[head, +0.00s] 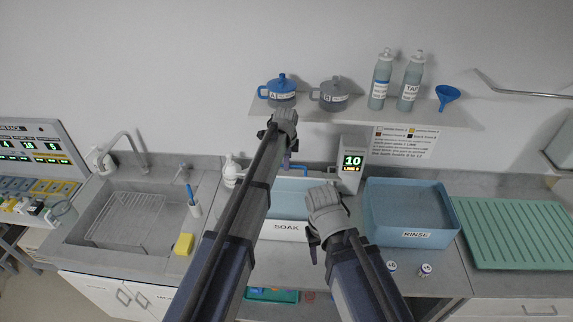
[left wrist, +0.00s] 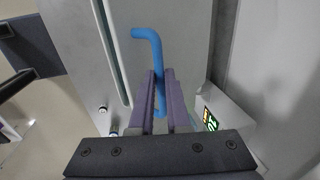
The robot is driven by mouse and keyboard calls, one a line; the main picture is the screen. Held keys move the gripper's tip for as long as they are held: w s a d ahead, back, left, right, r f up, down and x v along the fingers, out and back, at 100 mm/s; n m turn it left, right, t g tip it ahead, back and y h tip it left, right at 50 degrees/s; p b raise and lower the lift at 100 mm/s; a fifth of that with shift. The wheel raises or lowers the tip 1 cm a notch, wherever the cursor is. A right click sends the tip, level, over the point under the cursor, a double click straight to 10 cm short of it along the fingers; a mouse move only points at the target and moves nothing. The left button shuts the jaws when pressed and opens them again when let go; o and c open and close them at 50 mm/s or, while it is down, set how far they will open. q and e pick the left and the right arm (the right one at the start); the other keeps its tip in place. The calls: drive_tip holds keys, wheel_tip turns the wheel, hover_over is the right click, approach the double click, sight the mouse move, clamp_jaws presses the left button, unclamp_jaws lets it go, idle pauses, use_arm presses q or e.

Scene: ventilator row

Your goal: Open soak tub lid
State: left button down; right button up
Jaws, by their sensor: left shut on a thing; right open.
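The soak tub (head: 285,228) with its SOAK label stands on the counter at the middle of the head view, partly hidden behind my arms. Pale blue shows above its label. My left gripper (head: 288,160) is over the back of the tub. In the left wrist view its jaws (left wrist: 160,100) are shut on the blue lid handle (left wrist: 147,34), which stands out against a grey panel. The lid's angle is hard to tell. My right gripper (head: 315,248) is open and empty at the tub's front right.
A blue RINSE tub (head: 410,235) stands right of the soak tub, with a timer box (head: 351,165) behind. A sink (head: 130,220) and yellow sponge (head: 184,244) are at left. A shelf (head: 365,117) with jugs and bottles hangs above. Small vials (head: 391,267) sit in front.

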use_arm(q)
drive_tip(key=c, duration=1.3)
unclamp_jaws()
drive_tip(key=shift+w, duration=0.25)
drive_tip(key=o, duration=0.4)
drive_tip(key=shift+w+f, duration=0.25)
drive_tip(key=shift+f, duration=0.05)
drive_tip(key=shift+s+r, duration=0.15)
drive_tip(key=shift+s, duration=0.15)
drive_tip(key=shift+f, duration=0.2)
drive_tip(key=s+f+b, duration=0.9)
drive_tip(key=f+b, duration=0.5)
wheel_tip(320, 180, up, 9)
drive_tip(key=s+p, duration=0.1)
drive_tip(key=p, duration=0.7)
drive_tip(key=shift+s+d+f+n+g+y+b, duration=0.15)
drive_tip(key=shift+s+d+f+n+g+b, duration=0.1)
drive_tip(key=shift+s+f+n+b, duration=2.2)
drive_tip(key=shift+s+d+f+n+g+y+b, duration=0.1)
drive_tip(key=shift+s+d+f+n+g+b, duration=0.45)
drive_tip(key=shift+s+f+b, duration=2.05)
drive_tip(key=shift+s+f+n+y+b, duration=0.15)
drive_tip(key=shift+s+f+n+b, duration=1.05)
drive_tip(key=shift+s, duration=2.75)
use_arm(e)
wheel_tip(320, 180, down, 18)
drive_tip(key=shift+s+p, duration=0.2)
drive_tip(key=shift+p, duration=0.2)
